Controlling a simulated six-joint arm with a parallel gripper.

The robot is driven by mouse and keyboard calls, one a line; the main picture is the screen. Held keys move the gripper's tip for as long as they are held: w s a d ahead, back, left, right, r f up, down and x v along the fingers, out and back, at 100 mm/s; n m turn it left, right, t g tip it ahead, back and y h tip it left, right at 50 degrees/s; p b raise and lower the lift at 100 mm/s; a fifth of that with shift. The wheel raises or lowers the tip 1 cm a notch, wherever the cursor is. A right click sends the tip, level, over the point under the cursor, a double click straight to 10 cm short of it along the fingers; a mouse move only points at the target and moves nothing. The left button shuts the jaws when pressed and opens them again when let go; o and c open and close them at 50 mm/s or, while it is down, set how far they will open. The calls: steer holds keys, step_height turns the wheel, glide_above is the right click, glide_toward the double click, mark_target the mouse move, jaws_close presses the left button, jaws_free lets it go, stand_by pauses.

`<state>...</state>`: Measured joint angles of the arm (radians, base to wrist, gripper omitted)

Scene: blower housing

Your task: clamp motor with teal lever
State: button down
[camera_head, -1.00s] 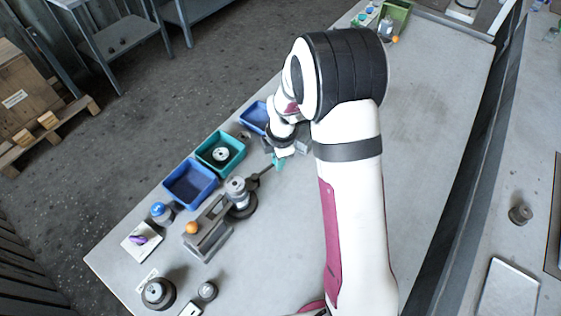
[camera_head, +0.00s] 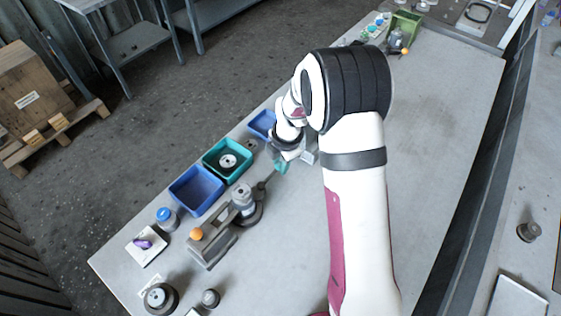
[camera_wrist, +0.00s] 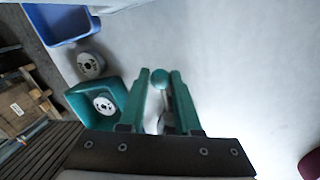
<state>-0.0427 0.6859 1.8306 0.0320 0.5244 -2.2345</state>
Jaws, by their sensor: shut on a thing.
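The motor (camera_head: 243,196), a grey cylinder, stands upright in a dark round housing on the bench. A dark lever arm (camera_head: 266,184) reaches from the housing toward my gripper (camera_head: 281,168); its outer end is hidden there. In the wrist view my gripper (camera_wrist: 160,85) has two teal fingers. They are shut on a rounded teal knob (camera_wrist: 160,77), which looks like the lever's end. The motor does not show in the wrist view.
A grey bracket with an orange knob (camera_head: 196,234) stands beside the housing. A teal bin (camera_head: 207,160) with a round part inside and blue bins (camera_head: 174,190) line the bench's left edge. The bench right of my arm is clear.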

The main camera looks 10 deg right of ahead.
steer(key=c, duration=0.6)
jaws_free()
steer(key=s+r, duration=0.1)
steer(key=r, duration=0.9)
steer(key=s+d+r, duration=0.1)
steer(key=r, duration=0.4)
steer(key=shift+s+d+r, duration=0.1)
steer(key=shift+s+r, duration=0.15)
steer(key=shift+s, duration=0.1)
steer(key=s+m, duration=0.9)
steer(key=s+r+m+g, duration=0.1)
steer(key=s+m, duration=0.9)
steer(key=s+a+r+m+g, duration=0.1)
steer(key=s+m, duration=0.8)
steer(key=shift+s+m+y, duration=0.25)
steer(key=shift+m+y, duration=0.05)
steer(key=shift+y, duration=0.1)
